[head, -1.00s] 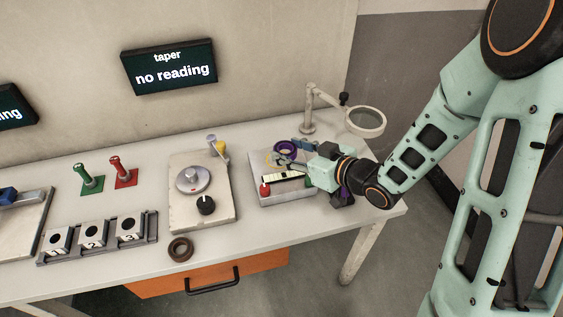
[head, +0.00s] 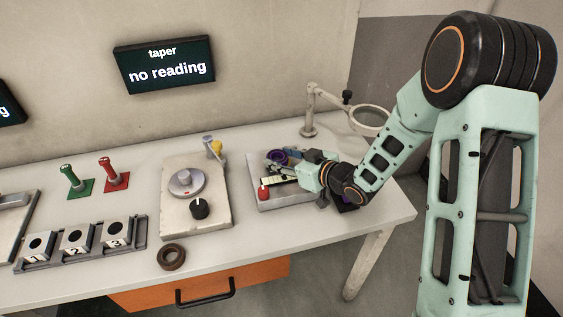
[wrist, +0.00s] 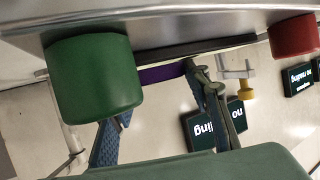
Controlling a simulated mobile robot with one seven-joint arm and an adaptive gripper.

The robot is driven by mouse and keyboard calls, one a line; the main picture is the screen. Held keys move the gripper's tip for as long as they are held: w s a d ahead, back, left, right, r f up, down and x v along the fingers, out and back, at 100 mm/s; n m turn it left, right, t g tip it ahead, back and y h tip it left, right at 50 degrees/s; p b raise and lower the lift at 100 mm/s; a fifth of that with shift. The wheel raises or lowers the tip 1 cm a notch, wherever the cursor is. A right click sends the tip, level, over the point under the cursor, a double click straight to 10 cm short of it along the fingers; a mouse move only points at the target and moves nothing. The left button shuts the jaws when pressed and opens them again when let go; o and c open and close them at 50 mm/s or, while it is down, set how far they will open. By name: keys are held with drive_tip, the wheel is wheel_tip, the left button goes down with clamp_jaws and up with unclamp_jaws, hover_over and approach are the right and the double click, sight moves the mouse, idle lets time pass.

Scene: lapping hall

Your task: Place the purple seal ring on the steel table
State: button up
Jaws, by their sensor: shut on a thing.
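The purple seal ring (head: 284,155) is in my gripper (head: 280,160) over the rear part of a grey plate with a red knob, at the right of the table. In the wrist view its purple edge (wrist: 160,74) shows between the two fingers of my gripper (wrist: 155,95), which is shut on it. A plate edge and a green knob partly hide the ring there. Whether the ring touches the plate I cannot tell.
The grey plate (head: 290,197) carries a red knob (head: 263,192) and a pale scale strip. A magnifier lamp (head: 370,117) stands behind. A dial block (head: 195,215), a brown ring (head: 171,257) and a numbered block rack (head: 78,242) are to the left.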

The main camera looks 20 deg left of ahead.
drive_tip(key=shift+r, duration=0.15)
drive_tip(key=o, duration=1.2)
drive_tip(key=shift+f, duration=0.2)
drive_tip(key=shift+c, duration=0.2)
drive_tip(key=shift+r, duration=0.2)
drive_tip(key=p+v, duration=0.1)
drive_tip(key=v, duration=1.1)
